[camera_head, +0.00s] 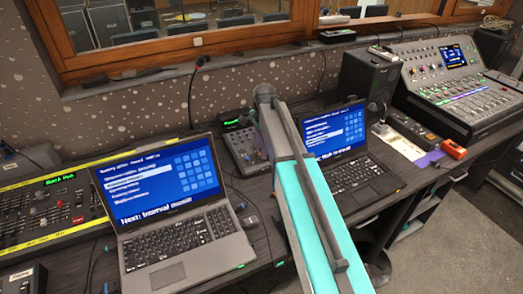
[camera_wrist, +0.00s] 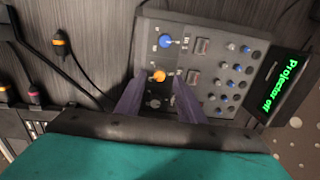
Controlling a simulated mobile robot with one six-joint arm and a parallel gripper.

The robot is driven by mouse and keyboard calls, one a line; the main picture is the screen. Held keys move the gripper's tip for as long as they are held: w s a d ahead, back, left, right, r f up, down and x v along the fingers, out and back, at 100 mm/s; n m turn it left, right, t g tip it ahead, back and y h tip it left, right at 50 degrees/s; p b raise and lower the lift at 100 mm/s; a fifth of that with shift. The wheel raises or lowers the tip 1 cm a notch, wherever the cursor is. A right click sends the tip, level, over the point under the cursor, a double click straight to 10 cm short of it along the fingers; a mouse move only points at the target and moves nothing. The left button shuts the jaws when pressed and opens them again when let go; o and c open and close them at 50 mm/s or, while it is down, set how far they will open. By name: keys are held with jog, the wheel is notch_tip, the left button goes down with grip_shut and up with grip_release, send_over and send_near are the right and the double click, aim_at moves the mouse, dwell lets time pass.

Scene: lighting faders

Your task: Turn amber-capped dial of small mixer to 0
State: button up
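The small mixer (camera_head: 243,150) is a dark grey box between the two laptops in the head view, partly hidden by my arm. It fills the middle of the wrist view (camera_wrist: 222,38). Its amber-capped dial (camera_wrist: 159,76) sits near the left edge there, with a blue-capped dial (camera_wrist: 166,41) above it. My gripper (camera_wrist: 159,80) is open, with its two fingers apart and the amber cap showing between their tips. I cannot tell whether the fingers touch the dial, nor which way it points. In the head view the gripper is hidden.
The mixer's display (camera_wrist: 286,82) reads "Projector off". Smaller blue and white knobs and two switches lie right of the dials. Laptops (camera_head: 180,230) (camera_head: 365,175) stand either side of my arm. A dark cable (camera_wrist: 80,70) runs left of the mixer.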

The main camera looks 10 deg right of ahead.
jog(key=shift+w+f, duration=0.1)
jog(key=shift+f, duration=0.95)
grip_shut()
jog(key=shift+d, duration=0.15)
